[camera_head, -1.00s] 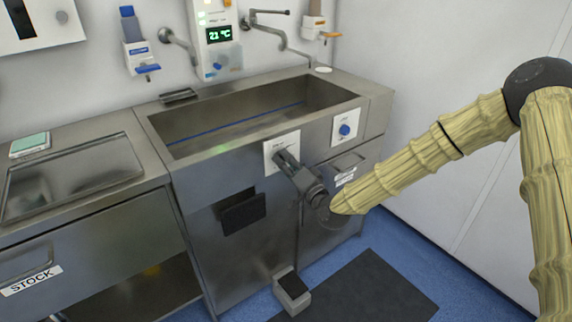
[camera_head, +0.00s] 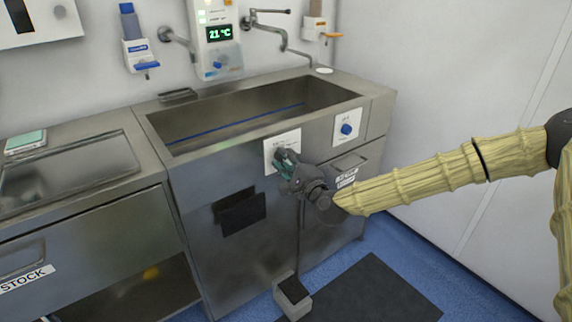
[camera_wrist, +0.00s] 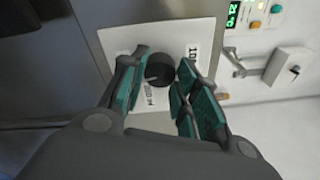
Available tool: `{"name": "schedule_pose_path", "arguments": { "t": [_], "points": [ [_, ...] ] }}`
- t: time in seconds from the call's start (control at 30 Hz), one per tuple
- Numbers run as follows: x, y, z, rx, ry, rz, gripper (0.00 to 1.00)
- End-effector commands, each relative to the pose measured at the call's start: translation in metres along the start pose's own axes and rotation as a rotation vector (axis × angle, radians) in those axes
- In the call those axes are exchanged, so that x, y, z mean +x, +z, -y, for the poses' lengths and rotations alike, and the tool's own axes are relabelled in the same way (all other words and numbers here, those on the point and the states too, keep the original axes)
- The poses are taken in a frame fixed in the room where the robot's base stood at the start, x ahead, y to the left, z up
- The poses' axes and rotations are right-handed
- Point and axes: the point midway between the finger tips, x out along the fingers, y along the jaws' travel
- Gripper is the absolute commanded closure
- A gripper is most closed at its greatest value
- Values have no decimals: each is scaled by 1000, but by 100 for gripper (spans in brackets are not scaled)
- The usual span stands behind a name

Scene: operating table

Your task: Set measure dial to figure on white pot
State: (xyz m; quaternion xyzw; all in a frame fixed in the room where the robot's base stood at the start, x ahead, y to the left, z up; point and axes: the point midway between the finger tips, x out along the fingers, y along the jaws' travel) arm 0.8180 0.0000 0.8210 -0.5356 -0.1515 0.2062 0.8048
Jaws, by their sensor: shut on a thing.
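The measure dial is a black round knob (camera_wrist: 160,70) on a white plate (camera_wrist: 170,35) with dark printed marks around it, too blurred to read surely. In the head view the same white plate (camera_head: 283,141) sits on the sink's front, and my gripper hides the knob. My gripper (camera_wrist: 160,88) is shut on the dial, with teal-padded fingers on both sides of it. In the head view my gripper (camera_head: 285,163) reaches the plate from the right. I cannot make out a white pot with a figure; a small white round thing (camera_head: 322,70) lies on the sink's back right rim.
A second plate with a blue knob (camera_head: 346,129) is right of the dial. The steel sink basin (camera_head: 205,149) is above, and a dark bracket (camera_head: 240,212) sticks out lower left. A pedal box (camera_head: 292,297) stands on the floor. The wall panel (camera_head: 218,40) reads 21 °C.

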Motion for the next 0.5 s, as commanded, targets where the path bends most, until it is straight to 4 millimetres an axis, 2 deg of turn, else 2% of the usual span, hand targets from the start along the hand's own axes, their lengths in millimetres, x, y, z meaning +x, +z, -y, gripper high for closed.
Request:
{"name": "schedule_pose_path", "arguments": {
  "t": [0.2,0.5],
  "points": [
    [0,-3,0,125,9,-12,93],
    [0,-1,1,207,18,-16,93]
  ]
}}
